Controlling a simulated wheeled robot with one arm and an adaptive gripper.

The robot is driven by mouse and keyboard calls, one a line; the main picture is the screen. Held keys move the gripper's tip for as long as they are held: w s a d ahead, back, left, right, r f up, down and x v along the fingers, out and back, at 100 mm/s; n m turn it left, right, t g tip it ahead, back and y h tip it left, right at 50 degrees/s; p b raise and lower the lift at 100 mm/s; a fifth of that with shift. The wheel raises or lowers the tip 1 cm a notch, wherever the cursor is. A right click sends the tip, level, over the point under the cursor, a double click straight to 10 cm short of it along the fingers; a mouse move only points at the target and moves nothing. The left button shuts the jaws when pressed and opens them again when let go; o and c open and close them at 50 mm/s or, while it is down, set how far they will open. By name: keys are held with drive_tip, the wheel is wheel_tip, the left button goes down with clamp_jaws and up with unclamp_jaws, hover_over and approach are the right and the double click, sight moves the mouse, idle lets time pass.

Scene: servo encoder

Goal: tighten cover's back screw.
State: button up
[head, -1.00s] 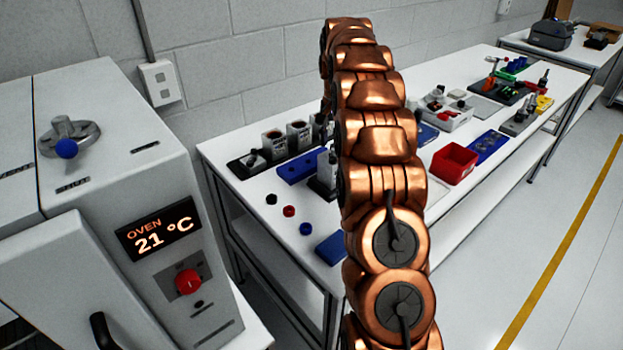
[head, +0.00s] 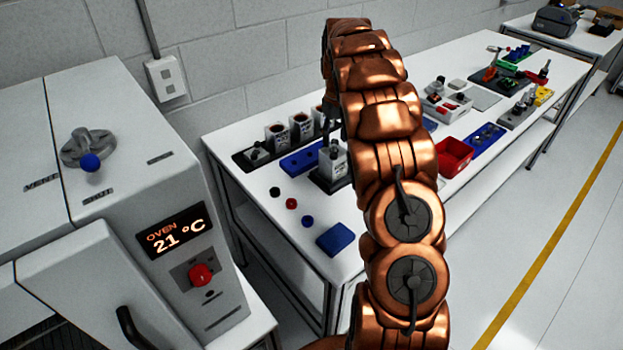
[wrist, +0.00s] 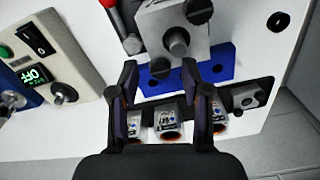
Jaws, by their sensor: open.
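The light grey servo unit (wrist: 180,22) with its square cover fills the top middle of the wrist view. A round grey shaft (wrist: 176,42) stands at its centre. A dark screw head (wrist: 160,69) sits at the cover edge nearer my gripper, and another dark screw (wrist: 199,10) at the opposite corner. My gripper (wrist: 160,68) is open, its two dark fingers apart, with the nearer screw appearing between the fingertips; contact cannot be told. In the head view the servo unit (head: 332,162) stands upright on a dark base, partly beside my arm, which hides most of the gripper.
A blue plate (wrist: 220,62) with holes lies by the servo unit. Several labelled canisters (head: 277,135) stand along the wall side. A red bin (head: 455,157) and a blue block (head: 335,239) are on the bench. The oven (head: 175,235) stands at left.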

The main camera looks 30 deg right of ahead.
sight(334, 142)
drive_tip(key=n+p, duration=0.2)
drive_tip(key=shift+r+n, duration=0.2)
drive_tip(key=shift+n, duration=0.2)
drive_tip(key=shift+w+r+b, duration=0.1)
drive_tip(key=shift+r+b, duration=0.15)
drive_tip(key=shift+b, duration=0.15)
drive_tip(key=shift+r+b, duration=1.15)
drive_tip(key=shift+r, duration=2.3)
drive_tip(key=shift+s+a+r, duration=0.2)
drive_tip(key=shift+s+a, duration=0.1)
drive_tip(key=shift+a, duration=0.1)
drive_tip(key=s+a+m+g+b, duration=0.1)
drive_tip(key=s+a+m+b, duration=0.1)
drive_tip(key=s+a, duration=1.8)
drive_tip(key=shift+s+b, duration=0.5)
drive_tip(key=shift+b, duration=0.3)
